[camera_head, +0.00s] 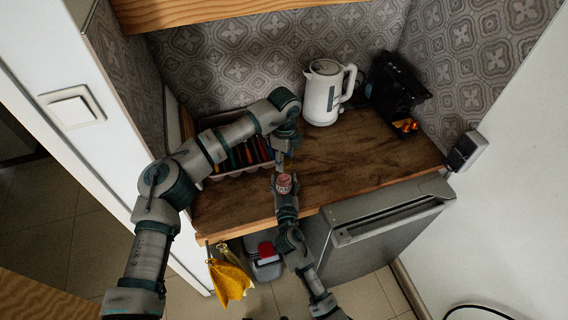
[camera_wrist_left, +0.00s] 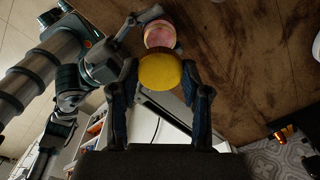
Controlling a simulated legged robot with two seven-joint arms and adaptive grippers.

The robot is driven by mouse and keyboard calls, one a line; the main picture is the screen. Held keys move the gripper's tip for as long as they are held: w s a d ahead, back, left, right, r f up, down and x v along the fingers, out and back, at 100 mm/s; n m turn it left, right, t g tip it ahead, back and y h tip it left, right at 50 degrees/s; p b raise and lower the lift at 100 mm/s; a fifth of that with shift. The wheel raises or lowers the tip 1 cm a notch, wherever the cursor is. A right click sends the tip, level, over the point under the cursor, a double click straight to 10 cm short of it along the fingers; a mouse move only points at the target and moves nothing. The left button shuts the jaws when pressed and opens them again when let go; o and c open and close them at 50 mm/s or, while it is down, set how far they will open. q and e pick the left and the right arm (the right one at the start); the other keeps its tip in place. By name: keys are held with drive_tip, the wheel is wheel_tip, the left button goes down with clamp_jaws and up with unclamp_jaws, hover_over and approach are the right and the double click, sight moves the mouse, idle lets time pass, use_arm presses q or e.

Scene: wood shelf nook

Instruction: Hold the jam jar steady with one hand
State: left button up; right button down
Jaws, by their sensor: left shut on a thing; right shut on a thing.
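The jam jar (camera_head: 284,184), small with pinkish-red contents, is in the middle of the head view near the counter's front edge. My right gripper (camera_head: 285,191), coming from below, is shut on it; the jar (camera_wrist_left: 160,33) also shows at the top of the left wrist view. My left gripper (camera_head: 280,163) is just behind the jar in the head view. In the left wrist view it (camera_wrist_left: 161,75) is shut on a round yellow lid (camera_wrist_left: 160,71), which overlaps the jar's near side in the picture. Whether lid and jar touch I cannot tell.
A wooden counter (camera_head: 350,150) carries a white kettle (camera_head: 325,95), a black appliance (camera_head: 393,90) at the right and a tray (camera_head: 232,168) with dark items behind my left arm. A yellow cloth (camera_head: 229,280) hangs below the front edge.

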drive_tip(key=shift+c, duration=1.2)
unclamp_jaws()
drive_tip(key=shift+s, duration=0.1)
